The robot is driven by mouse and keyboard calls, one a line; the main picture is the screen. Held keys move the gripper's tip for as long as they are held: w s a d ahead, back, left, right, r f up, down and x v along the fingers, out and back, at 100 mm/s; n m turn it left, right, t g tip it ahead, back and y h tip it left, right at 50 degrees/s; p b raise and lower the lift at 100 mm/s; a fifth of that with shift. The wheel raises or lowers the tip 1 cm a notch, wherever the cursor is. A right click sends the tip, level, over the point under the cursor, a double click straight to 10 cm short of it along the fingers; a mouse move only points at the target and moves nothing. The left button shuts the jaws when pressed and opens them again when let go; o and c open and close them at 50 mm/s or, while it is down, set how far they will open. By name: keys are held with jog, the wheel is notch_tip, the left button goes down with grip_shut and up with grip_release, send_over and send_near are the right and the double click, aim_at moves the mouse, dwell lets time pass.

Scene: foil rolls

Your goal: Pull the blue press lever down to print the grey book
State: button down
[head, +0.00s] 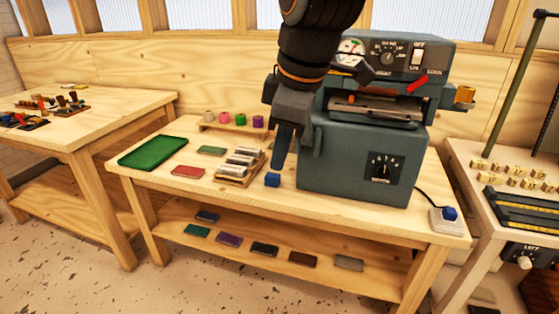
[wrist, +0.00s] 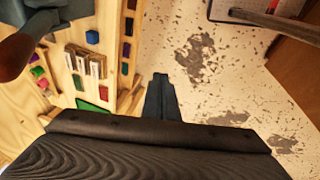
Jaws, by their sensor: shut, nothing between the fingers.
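The dark teal press (head: 350,155) stands on the right half of the wooden table. My gripper (head: 278,167) points down at the press's left side, its fingers shut and empty. In the wrist view the gripper (wrist: 160,77) shows shut, with floor behind it. No clearly blue lever arm shows. A grey book (head: 349,263) lies on the lower shelf.
A red handle (head: 417,86) is on the press.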

jog(key=shift+s+d+r, duration=0.1)
jog(key=shift+s+r, duration=0.55)
jog(key=shift+r, duration=0.05)
dwell(0.6)
jog(key=s+d+f+m+g+h, duration=0.1)
jog(key=s+d+f+m, duration=0.1)
jog(key=d+f+m, duration=0.6)
jog(key=s+d+f+m+g+h, duration=0.1)
jog(key=d+f+m, duration=0.7)
jog(key=d+f, duration=0.5)
jog(key=shift+s+d+m, duration=0.4)
jog(key=shift+d, duration=0.1)
jog(key=c, duration=2.5)
grip_release()
